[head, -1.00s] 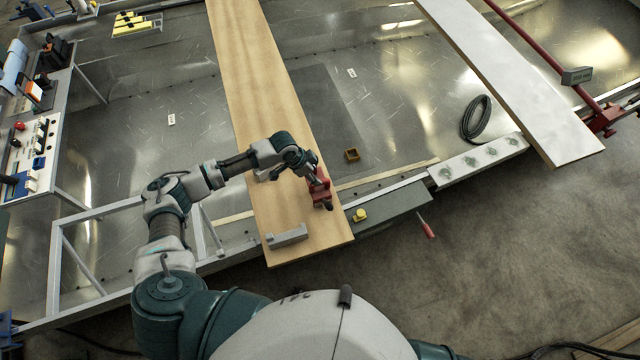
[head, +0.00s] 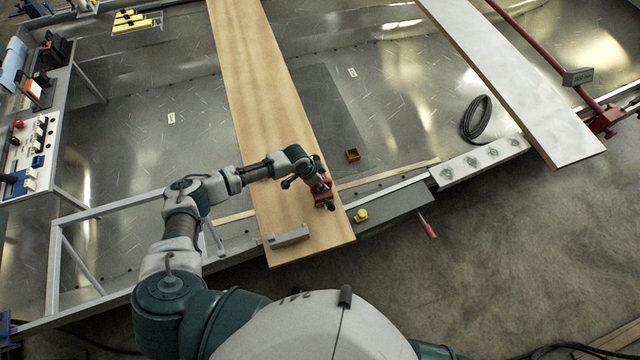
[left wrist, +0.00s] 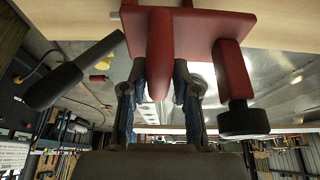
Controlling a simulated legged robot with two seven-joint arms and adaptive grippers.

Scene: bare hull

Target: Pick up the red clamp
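The red clamp (head: 324,198) sits at the right edge of the wooden plank, near its front end. In the left wrist view the red clamp (left wrist: 198,28) fills the top, with a red bar in the middle and a black knob at lower right. My left gripper (head: 314,184) is at the clamp in the head view, partly covering it. In the left wrist view my left gripper (left wrist: 160,72) has one finger on each side of the red bar, open around it. Whether the pads touch the bar is hard to tell. My right gripper is not in view.
The wooden plank (head: 262,110) spans the metal hull floor. A grey bracket (head: 288,236) lies on its front end. A yellow object (head: 361,215) and a red-handled tool (head: 427,227) are to the right. A small brown box (head: 352,155) and coiled cable (head: 476,118) lie beyond.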

